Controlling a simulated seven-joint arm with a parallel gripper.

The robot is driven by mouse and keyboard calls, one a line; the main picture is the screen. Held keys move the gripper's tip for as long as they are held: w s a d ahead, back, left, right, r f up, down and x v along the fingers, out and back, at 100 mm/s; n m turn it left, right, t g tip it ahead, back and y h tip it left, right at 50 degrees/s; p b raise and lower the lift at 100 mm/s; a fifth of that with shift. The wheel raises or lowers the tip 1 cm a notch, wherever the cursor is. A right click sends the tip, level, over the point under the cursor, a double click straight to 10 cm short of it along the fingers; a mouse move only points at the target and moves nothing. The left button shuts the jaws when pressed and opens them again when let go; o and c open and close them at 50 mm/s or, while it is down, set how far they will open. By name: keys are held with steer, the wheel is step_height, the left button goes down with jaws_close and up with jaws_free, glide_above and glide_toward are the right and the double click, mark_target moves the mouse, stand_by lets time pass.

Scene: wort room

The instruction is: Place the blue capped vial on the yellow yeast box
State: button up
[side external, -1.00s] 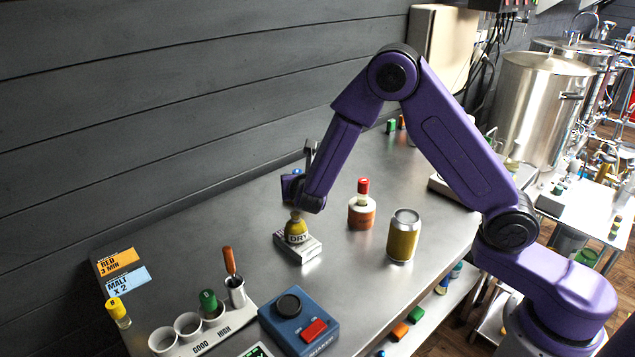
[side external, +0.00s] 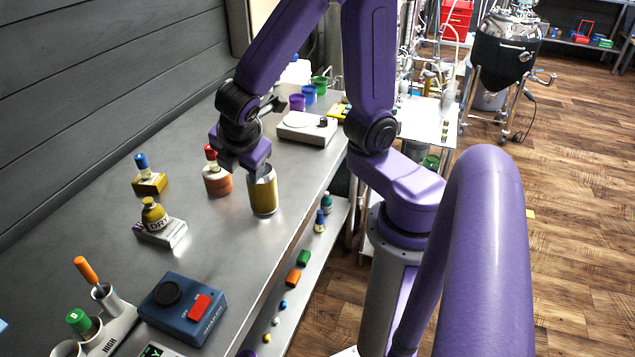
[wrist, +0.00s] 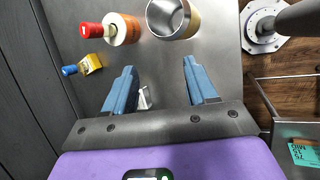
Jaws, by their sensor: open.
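The blue capped vial (side external: 141,163) stands upright on the yellow yeast box (side external: 150,184), near the wall on the table. In the wrist view the vial's blue cap (wrist: 70,70) and the yellow box (wrist: 93,63) show at the upper left, outside my fingers. My gripper (wrist: 160,85) is open, with its two blue fingers spread and nothing held between them. In the side view it is above the table near the gold can, apart from the vial and box; its fingertips are hidden there.
A red capped bottle (side external: 217,178) and a gold can (side external: 263,190) stand near my gripper. A yellow flask (side external: 154,216) sits on a white box (side external: 162,233). A blue device (side external: 183,308) and a cup rack (side external: 115,328) are at the front. Bare table lies between.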

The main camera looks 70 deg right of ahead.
steer(key=s+a+r+m+g+y, duration=0.1)
steer(key=s+m+g+y, duration=0.2)
steer(key=s, duration=1.3)
steer(key=shift+a+m+g+y, duration=0.3)
steer(key=shift+m+y, duration=0.2)
steer(key=shift+y, duration=0.4)
